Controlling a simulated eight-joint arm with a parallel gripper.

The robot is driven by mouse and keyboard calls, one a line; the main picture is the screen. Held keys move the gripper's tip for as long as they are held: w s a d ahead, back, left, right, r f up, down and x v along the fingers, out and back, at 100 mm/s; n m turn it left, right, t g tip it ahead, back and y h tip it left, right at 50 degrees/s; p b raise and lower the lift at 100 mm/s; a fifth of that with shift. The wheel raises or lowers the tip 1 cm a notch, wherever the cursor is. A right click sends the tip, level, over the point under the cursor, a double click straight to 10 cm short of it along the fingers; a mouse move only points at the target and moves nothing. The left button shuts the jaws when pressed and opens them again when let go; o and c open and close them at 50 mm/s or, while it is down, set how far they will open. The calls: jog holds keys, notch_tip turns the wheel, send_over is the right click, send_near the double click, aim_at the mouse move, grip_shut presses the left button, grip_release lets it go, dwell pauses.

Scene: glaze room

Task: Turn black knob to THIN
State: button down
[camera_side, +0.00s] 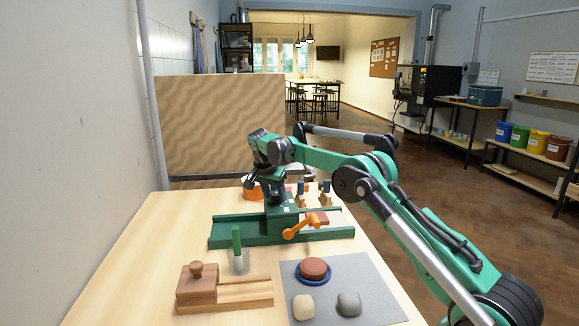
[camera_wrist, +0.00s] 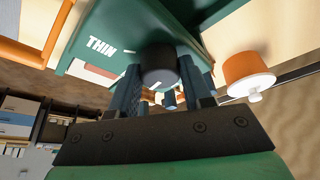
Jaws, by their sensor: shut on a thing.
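The black knob (camera_wrist: 158,66) shows in the wrist view on the face of a green machine. My gripper (camera_wrist: 160,80) is shut on it, with one finger on each side. The white word THIN (camera_wrist: 101,47) is printed on the green face to the left of the knob, with a short white mark between them. I cannot tell which way the knob points. In the side view my gripper (camera_side: 276,192) is down at the upright part of the green machine (camera_side: 232,232), and the knob is hidden there.
An orange crank (camera_side: 305,226) sticks out of the machine's front. A grey mat (camera_side: 372,280) holds clay lumps and a blue dish; a wooden box (camera_side: 197,283) stands left of it. An orange pot (camera_wrist: 248,72) is close at right in the wrist view.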

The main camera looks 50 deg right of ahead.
jog(key=shift+m, duration=0.5)
dwell(0.3)
jog(key=shift+c, duration=1.9)
grip_release()
jog(key=shift+v, duration=2.8)
jog(key=shift+w, duration=0.15)
